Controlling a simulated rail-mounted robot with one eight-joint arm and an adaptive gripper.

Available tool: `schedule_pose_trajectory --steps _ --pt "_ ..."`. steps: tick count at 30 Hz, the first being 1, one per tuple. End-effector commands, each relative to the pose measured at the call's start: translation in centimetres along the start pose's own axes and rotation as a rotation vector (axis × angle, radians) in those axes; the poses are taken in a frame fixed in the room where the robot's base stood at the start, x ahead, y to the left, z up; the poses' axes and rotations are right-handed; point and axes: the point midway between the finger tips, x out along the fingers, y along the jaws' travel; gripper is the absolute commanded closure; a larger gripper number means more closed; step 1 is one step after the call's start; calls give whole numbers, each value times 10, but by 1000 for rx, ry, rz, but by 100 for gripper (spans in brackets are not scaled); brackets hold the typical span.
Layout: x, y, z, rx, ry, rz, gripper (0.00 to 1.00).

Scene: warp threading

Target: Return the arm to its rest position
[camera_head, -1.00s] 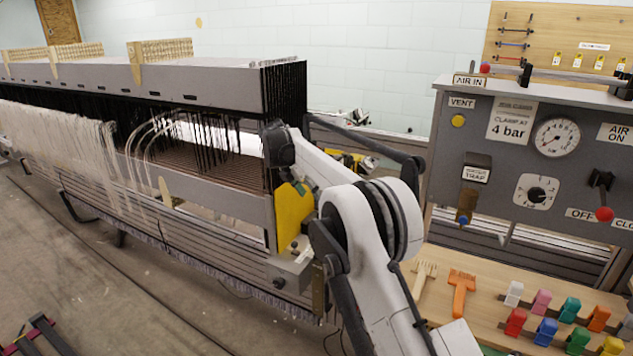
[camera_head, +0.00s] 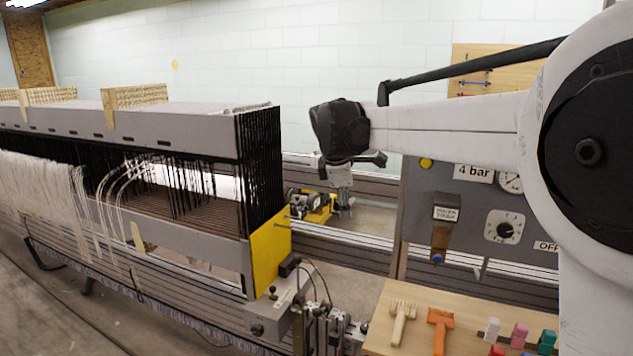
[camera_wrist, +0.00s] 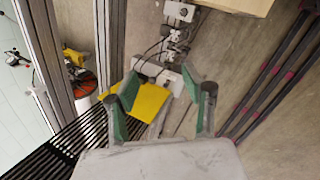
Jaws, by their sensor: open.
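My gripper (camera_wrist: 160,78) is open and empty in the wrist view, its two green-padded fingers spread apart. Below it in that view lie a yellow panel (camera_wrist: 148,102) and a row of metal fittings (camera_wrist: 178,30), with no visible contact. In the head view my white arm reaches in from the right, raised to a dark joint in the middle. The part beyond the joint hangs down behind it, and the fingers are too small there to read.
The loom frame (camera_head: 120,120) with white threads (camera_head: 40,185) fills the left. Its yellow end plate (camera_head: 269,250) and a grey box (camera_head: 278,310) stand below my arm. A control panel (camera_head: 470,215) and a wooden bench (camera_head: 400,345) with an orange tool (camera_head: 439,328) are at right.

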Motion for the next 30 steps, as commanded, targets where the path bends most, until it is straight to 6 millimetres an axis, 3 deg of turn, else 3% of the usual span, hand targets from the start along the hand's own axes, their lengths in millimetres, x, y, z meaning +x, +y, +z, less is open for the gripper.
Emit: schedule_pose_trajectory --steps 6,15,22,30 --pt "-35 -50 43 245 42 23 55" --pt "-65 -130 89 588 105 47 55" --pt "-76 -198 116 852 158 59 55" --pt "-74 -281 136 1162 227 65 55"
